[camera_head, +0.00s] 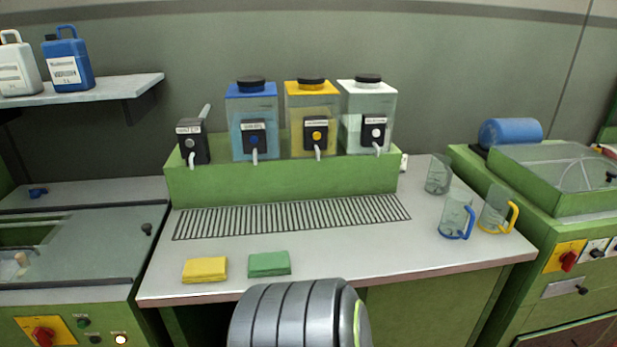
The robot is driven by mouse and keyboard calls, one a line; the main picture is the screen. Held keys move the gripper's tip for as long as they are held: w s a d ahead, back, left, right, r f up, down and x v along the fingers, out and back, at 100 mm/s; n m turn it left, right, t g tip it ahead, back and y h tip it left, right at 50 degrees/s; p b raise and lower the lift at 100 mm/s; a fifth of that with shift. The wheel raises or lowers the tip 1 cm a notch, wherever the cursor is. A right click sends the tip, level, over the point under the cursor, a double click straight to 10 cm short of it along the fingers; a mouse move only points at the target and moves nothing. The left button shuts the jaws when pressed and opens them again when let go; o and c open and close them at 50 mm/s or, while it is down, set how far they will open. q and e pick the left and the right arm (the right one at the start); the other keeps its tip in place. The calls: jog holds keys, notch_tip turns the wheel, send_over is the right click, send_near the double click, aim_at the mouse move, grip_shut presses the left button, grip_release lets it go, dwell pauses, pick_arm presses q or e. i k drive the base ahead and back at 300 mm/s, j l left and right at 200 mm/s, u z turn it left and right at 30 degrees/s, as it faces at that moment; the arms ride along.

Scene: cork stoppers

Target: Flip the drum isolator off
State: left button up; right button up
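Two red rotary switches on yellow plates are in view, and I cannot tell from any readable label which is the drum isolator. One red switch (43,336) is on the front of the green machine at the lower left, close to the bottom edge of the picture. The other red switch (568,261) is on the front panel of the green machine at the right, and its knob looks tilted. Neither of my grippers shows in the head view.
A grey-topped bench (340,262) stands between the machines, with a yellow cloth (205,270), a green cloth (269,264) and clear jugs (456,216) at its right end. Dispensers (312,120) stand behind the slotted drain. A lit lamp (121,339) is on the left machine.

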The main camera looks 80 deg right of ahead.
aim_at(568, 260)
jog(key=z, duration=4.4)
